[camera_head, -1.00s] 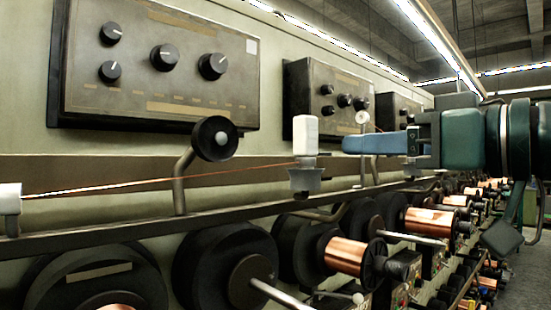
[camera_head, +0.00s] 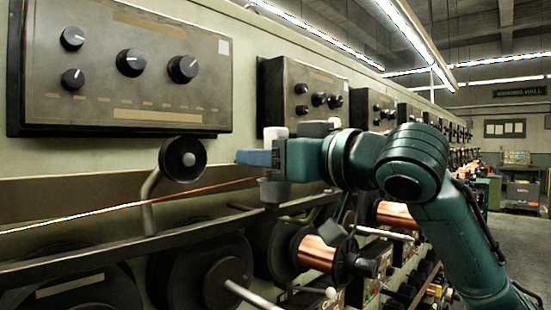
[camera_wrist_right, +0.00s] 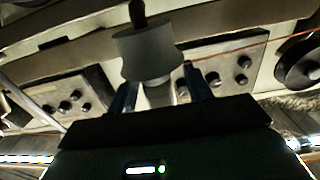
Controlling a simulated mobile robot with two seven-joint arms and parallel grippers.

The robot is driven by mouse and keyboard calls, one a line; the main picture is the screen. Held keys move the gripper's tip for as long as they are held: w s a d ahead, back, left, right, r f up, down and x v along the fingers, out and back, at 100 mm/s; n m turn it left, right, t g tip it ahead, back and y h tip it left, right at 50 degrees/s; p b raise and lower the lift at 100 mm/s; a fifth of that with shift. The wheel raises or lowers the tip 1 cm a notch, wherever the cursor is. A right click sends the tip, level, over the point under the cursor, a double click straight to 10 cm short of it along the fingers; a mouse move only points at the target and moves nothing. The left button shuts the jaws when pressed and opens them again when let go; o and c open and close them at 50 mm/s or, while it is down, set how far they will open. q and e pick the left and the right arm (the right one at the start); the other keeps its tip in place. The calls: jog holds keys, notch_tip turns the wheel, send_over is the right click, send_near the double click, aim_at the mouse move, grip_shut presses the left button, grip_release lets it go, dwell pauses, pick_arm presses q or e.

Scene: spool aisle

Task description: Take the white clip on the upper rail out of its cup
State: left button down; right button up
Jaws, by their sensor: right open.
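The white clip (camera_head: 275,132) stands upright in its grey cup (camera_head: 275,191) on the upper rail (camera_head: 110,257). In the head view my right gripper (camera_head: 256,157) covers the clip's middle, and only its top shows above the fingers. In the right wrist view the clip (camera_wrist_right: 160,95) is between the two blue fingers of my right gripper (camera_wrist_right: 160,80), which are apart on either side of it. The cup (camera_wrist_right: 147,52) shows just beyond the fingertips there. Whether a finger touches the clip I cannot tell. My left gripper is not in view.
A copper wire (camera_head: 130,205) runs to the clip's area past a black guide wheel (camera_head: 183,159) on a bent post. Control boxes (camera_head: 125,65) line the wall behind. Copper spools (camera_head: 318,252) sit below the rail. Open floor lies at the right.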

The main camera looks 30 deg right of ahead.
jog(key=shift+w+a, duration=0.15)
jog(key=shift+w, duration=0.2)
jog(key=shift+c, duration=0.2)
grip_shut()
